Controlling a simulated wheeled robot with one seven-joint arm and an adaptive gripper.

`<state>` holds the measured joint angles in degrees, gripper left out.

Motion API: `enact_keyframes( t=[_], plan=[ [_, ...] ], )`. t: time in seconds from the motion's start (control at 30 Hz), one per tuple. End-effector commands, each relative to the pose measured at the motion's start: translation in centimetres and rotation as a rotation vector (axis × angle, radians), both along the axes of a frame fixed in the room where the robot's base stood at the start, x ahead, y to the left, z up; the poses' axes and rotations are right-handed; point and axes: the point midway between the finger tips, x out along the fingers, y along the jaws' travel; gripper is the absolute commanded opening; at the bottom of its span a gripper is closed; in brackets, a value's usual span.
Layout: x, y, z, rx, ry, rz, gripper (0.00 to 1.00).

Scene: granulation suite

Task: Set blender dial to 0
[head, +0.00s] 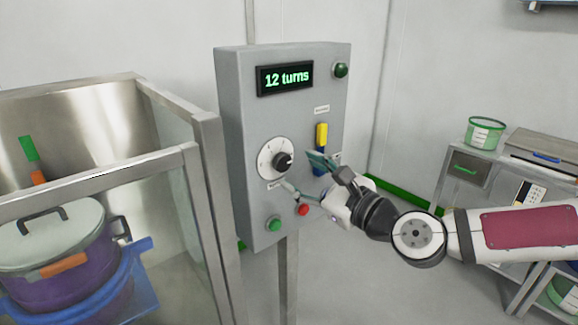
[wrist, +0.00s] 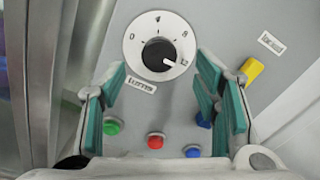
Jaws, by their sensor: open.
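The blender dial (head: 283,161) is a black knob on a round white plate, on the front of a grey control panel (head: 290,230). In the wrist view the dial (wrist: 159,55) has marks 0, 4, 8 and 12, and its pointer is toward 12. The panel's display (head: 286,78) reads "12 turns". My gripper (head: 297,170) is open and empty, in front of the panel and to the lower right of the dial. In the wrist view my gripper (wrist: 165,105) has its green fingers spread wide, with the dial ahead of and between them, not touched.
A green button (wrist: 112,126), a red button (wrist: 156,140) and a blue part lie below the dial. A yellow lever (head: 321,135) is to its right. A glass-sided steel enclosure (head: 190,180) with a lidded pot stands close on the left. A shelf cart (head: 466,168) is at right.

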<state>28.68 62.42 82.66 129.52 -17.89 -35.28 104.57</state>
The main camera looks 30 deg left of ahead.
Motion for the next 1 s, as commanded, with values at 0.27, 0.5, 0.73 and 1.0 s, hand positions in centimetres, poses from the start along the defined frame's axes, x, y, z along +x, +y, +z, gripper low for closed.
enact_keyframes(
  t=[0.27,0.5,0.73,1.0],
  plan=[
    [1.6,3.9,0.0,0.000,0.000,0.001,0.56],
    [2.0,4.9,0.0,0.000,-0.001,0.000,0.56],
    [2.0,4.9,0.0,0.000,-0.001,0.000,0.54],
    [2.0,4.9,0.0,0.000,-0.001,0.000,0.08]
  ],
)
